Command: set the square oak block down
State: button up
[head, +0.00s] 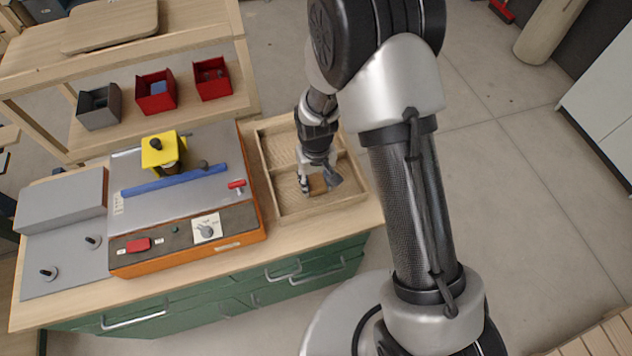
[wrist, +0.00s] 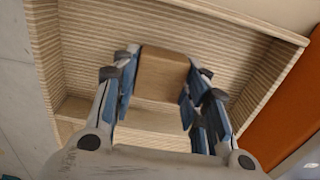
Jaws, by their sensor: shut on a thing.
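The square oak block (wrist: 163,77) is a brown wooden block between the fingers of my gripper (wrist: 160,95) in the wrist view. My gripper is shut on it, with blue-padded fingers at both sides. In the head view my gripper (head: 319,187) points down into the front compartment of a divided wooden tray (head: 275,212). The block shows there only as a small brown patch (head: 318,184) between the fingers. The tray's ribbed floor (wrist: 90,60) shows around the block in the wrist view. I cannot tell whether the block touches that floor.
An orange-sided machine (head: 187,250) with a blue bar (head: 175,180) and a yellow part (head: 160,150) stands left of the tray. Grey and red bins (head: 155,92) sit on a shelf behind. The tray's back compartment (head: 280,148) looks empty where visible.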

jog(key=o, duration=1.1)
jog(key=shift+f, duration=0.2)
jog(key=shift+c, duration=0.2)
notch_tip(320, 180, up, 13)
jog(key=p, duration=0.4)
notch_tip(320, 180, up, 8)
jog(key=t, duration=0.1)
send_over(317, 182)
jog(key=s+d, duration=0.1)
jog(key=d, duration=0.2)
jog(key=s+d+r+m+t, duration=0.1)
jog(key=s+d+r, duration=0.3)
jog(key=s+r, duration=0.4)
jog(key=s+d+r+m+t, duration=0.2)
jog(key=s+d+r, duration=0.3)
jog(key=s+r, duration=0.3)
jog(key=shift+s+d+t, duration=0.2)
jog(key=shift+s+t, duration=0.1)
jog(key=shift+s, duration=1.05)
